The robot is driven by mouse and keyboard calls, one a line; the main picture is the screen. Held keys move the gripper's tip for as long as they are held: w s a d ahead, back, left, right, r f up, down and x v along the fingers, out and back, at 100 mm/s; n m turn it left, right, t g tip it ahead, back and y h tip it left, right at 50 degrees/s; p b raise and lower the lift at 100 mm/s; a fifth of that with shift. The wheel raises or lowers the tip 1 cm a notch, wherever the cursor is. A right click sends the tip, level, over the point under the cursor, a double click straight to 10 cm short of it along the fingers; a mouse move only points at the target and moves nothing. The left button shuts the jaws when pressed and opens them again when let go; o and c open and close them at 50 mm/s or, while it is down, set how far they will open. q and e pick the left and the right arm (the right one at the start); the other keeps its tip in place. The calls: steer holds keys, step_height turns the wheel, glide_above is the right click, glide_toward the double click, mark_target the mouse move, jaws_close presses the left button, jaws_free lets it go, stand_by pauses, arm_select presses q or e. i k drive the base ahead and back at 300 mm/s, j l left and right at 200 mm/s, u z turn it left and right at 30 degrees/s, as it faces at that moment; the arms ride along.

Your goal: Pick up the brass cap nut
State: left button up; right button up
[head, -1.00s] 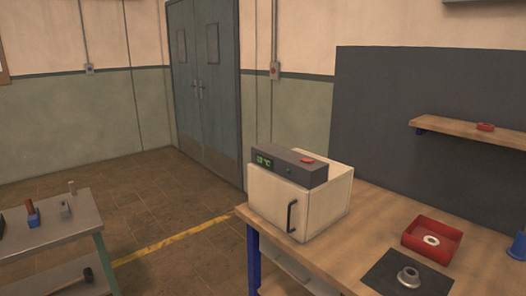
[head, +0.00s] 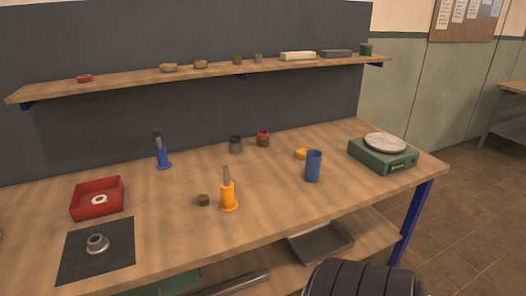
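I cannot tell for sure which thing is the brass cap nut. A small dark brown round piece (head: 204,200) sits on the workbench (head: 290,215), just left of an orange holder (head: 229,197) with a rod standing in it. A small brown round piece (head: 237,60) also stands on the wall shelf (head: 130,82), among other small parts. Neither of my grippers shows. A dark ribbed part at the bottom edge appears to be my own arm.
A red tray (head: 97,210) holding a pale ring and a dark mat (head: 75,262) with a flanged part (head: 97,244) are at left. A blue holder (head: 163,155), blue cup (head: 313,166) and green scale (head: 384,152) stand on the bench. The bench's front middle is clear.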

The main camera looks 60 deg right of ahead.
mark_target(203, 201)
steer(key=z, duration=1.65)
